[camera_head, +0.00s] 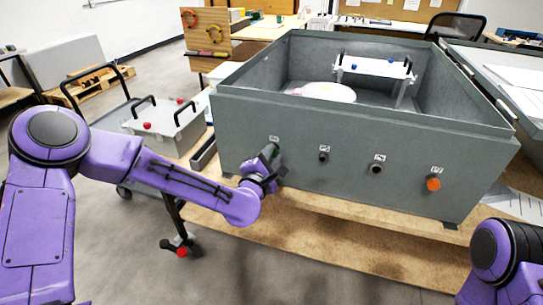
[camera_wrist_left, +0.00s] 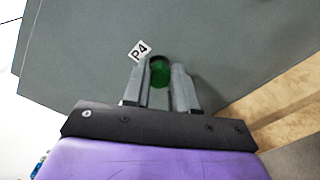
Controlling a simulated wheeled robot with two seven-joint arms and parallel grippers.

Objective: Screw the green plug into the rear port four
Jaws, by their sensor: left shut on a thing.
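The grey analyser housing (camera_head: 330,185) stands on a wooden table, with a row of labelled ports along its facing wall. My left gripper (camera_head: 272,160) is at the leftmost port on that wall. In the left wrist view the left gripper (camera_wrist_left: 160,80) is shut on the green plug (camera_wrist_left: 160,71), which sits between its fingers against the grey wall. A white P4 label (camera_wrist_left: 140,50) is just beside the plug. The port itself is hidden behind plug and fingers, so I cannot tell how deep the plug sits. My right gripper is out of view.
Two dark ports (camera_head: 376,167) and an orange plug (camera_head: 433,184) are farther right on the same wall. A grey lidded box (camera_head: 165,125) with black handles stands to the left. The wooden tabletop (camera_head: 310,235) before the housing is clear.

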